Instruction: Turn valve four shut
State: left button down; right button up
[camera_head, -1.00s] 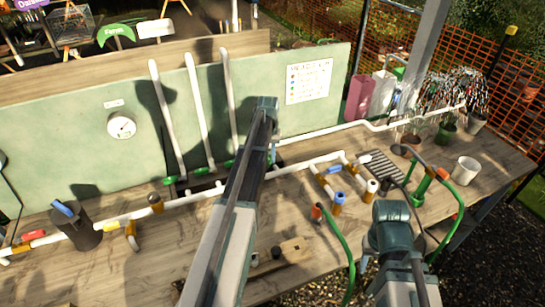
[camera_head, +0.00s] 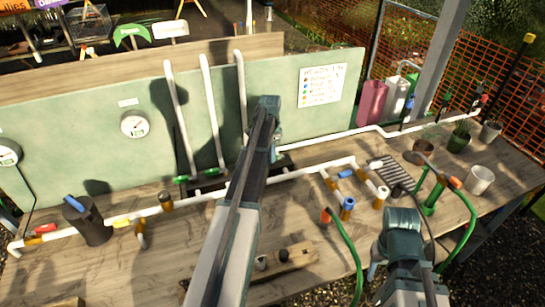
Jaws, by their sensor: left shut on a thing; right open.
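A white pipe run (camera_head: 315,168) with coloured valve handles lies along the bench: a red handle (camera_head: 45,228), a yellow handle (camera_head: 121,222) and a blue handle (camera_head: 346,173). Green handles (camera_head: 210,170) sit at the feet of the upright pipes. I cannot read which is valve four. My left gripper (camera_head: 275,150) is at the back of the bench, near the foot of the right upright pipe (camera_head: 241,95). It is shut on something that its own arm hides. My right gripper (camera_head: 374,268) is open, low over the front right of the bench, apart from the valves.
A green hose (camera_head: 347,255) curves beside my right arm. A dark canister (camera_head: 88,220) stands at left. Pots, including a white one (camera_head: 480,180), stand at right. A chart (camera_head: 322,85) and gauge (camera_head: 134,126) are on the green back panel. Bare bench (camera_head: 150,270) lies front left.

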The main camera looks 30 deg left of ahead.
pick_arm(q)
jog(key=shift+w+a+m, duration=0.25)
jog(key=shift+a+m, duration=0.05)
jog(key=shift+m, duration=0.6)
jog(key=c, duration=0.8)
grip_release()
jog(key=shift+o, duration=0.2)
jog(key=shift+r, duration=0.15)
notch_tip(320, 180, up, 14)
jog(key=p, duration=1.3)
jog(key=shift+f+p, duration=0.2)
jog(key=shift+p, duration=0.2)
